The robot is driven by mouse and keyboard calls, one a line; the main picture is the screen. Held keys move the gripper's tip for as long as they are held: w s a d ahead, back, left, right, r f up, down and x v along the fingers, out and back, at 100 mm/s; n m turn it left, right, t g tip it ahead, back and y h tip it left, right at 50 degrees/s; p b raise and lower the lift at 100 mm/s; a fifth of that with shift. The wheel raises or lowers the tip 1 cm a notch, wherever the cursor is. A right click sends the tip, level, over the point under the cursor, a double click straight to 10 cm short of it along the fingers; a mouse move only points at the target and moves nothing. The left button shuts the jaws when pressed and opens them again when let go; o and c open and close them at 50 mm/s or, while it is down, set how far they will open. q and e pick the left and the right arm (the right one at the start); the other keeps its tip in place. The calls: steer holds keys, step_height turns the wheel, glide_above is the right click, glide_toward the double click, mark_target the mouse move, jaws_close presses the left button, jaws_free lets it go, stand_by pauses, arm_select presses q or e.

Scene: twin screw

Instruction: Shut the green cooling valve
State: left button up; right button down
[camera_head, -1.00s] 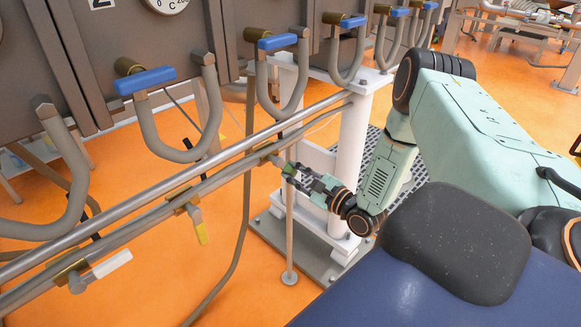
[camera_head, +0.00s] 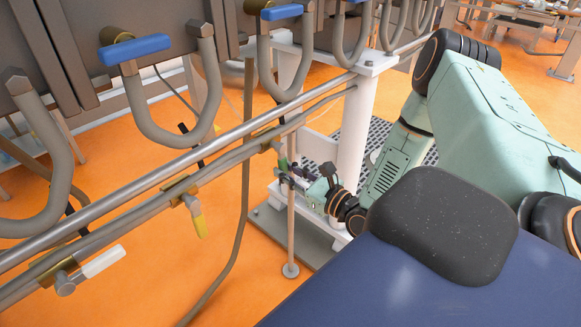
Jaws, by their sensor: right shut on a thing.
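The green cooling valve (camera_head: 282,162) sits on the lower pipe near the middle of the head view. Its green handle (camera_head: 291,148) is small and partly hidden by the fingers. The handle points mostly downward from the pipe. My right gripper (camera_head: 288,180) reaches in from the right and is shut on the handle, just below the pipe. My left gripper is not in view.
A yellow-handled valve (camera_head: 198,224) hangs down, and a white-handled valve (camera_head: 103,261) lies slanted along the pipe (camera_head: 150,180). Blue-handled valves (camera_head: 135,49) line the grey cabinets above. A white post (camera_head: 354,130) stands just behind my right gripper.

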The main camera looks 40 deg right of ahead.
steer(key=shift+s+a+f+m+b, duration=0.1)
steer(key=shift+a+m+b, duration=0.3)
steer(key=shift+m, duration=0.3)
steer(key=shift+a, duration=0.1)
steer(key=c, duration=1.2)
jaws_free()
